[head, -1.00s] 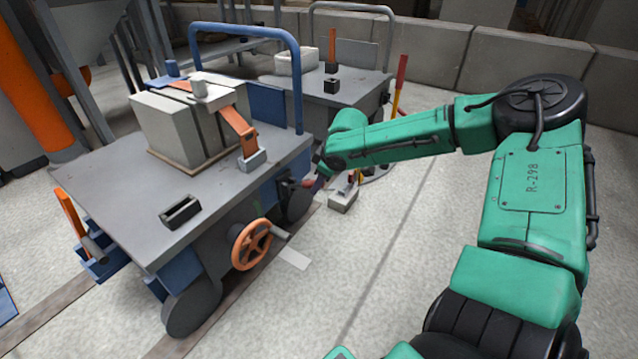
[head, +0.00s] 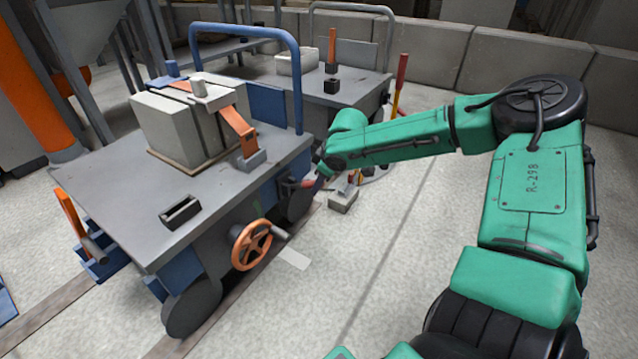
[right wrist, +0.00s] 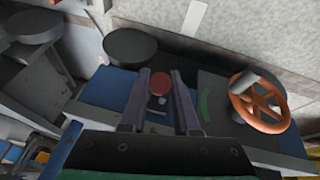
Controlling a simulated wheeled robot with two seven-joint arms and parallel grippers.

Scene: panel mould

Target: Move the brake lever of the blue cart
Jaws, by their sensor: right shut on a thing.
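The blue cart (head: 110,195) has a grey top and a blue push handle. Its brake lever shows as a red round knob (right wrist: 160,82) in the right wrist view, low on the cart's side. My right gripper (right wrist: 160,100) has its two dark fingers on either side of the knob and is shut on the lever. In the head view my right gripper (head: 306,184) is at the cart's near right side, small and partly hidden by my wrist. The lever's lower part is hidden. My left gripper is not in view.
An orange handwheel (head: 251,245) sticks out of the cart's side; a green arc mark (right wrist: 204,105) lies between it and the lever. Clamped grey blocks (head: 180,128) stand on the cart. A second cart (head: 355,92) is behind.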

